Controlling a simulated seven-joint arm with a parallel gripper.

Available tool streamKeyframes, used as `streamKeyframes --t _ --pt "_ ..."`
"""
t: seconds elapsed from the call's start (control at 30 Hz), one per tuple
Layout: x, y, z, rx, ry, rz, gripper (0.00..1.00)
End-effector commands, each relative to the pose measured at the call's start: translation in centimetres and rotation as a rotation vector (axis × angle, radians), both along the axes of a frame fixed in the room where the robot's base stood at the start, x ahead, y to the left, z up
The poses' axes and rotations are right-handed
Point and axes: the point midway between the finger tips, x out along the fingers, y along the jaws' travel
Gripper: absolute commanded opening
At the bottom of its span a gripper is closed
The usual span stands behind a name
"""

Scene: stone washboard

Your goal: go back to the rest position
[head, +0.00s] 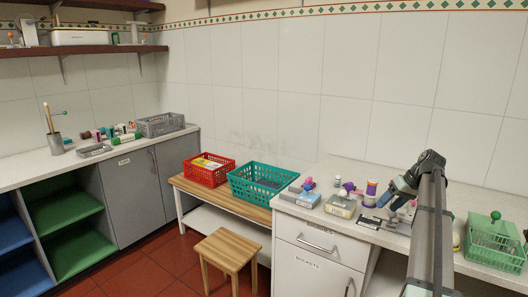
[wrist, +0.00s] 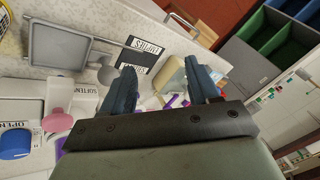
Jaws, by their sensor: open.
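My gripper (head: 392,198) is over the right-hand stone counter (head: 345,177), on the end of my arm, which comes in from the lower right. In the wrist view my gripper (wrist: 160,72) has its two blue-grey fingers spread apart. I see nothing clamped between them. A cream block (wrist: 172,76) shows beyond the gap, beside the right finger. The head view does not show clearly how high the fingers are above the counter.
A cream box (head: 341,207) and a purple-and-white spool (head: 370,192) stand left of my gripper. A green wire basket (head: 495,245) is right of my arm. Teal (head: 263,184) and red (head: 208,172) baskets sit on a bench, with a wooden stool (head: 229,254) in front. The tiled wall is behind.

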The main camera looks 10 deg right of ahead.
Motion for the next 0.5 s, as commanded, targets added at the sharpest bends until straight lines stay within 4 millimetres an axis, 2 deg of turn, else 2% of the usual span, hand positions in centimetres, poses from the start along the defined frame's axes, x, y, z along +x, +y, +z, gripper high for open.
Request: streamKeyframes --t 0.03,0.13,0.3,0.5 --pt "0.2 3.2 -1.9 0.015 0.014 0.038 0.60" --pt "0.8 7.6 -5.8 0.038 0.049 0.081 0.60" --pt "0.8 11.9 -12.0 0.054 0.116 0.093 0.60" --pt "-0.1 15.8 -19.0 0.057 0.196 0.080 0.60"
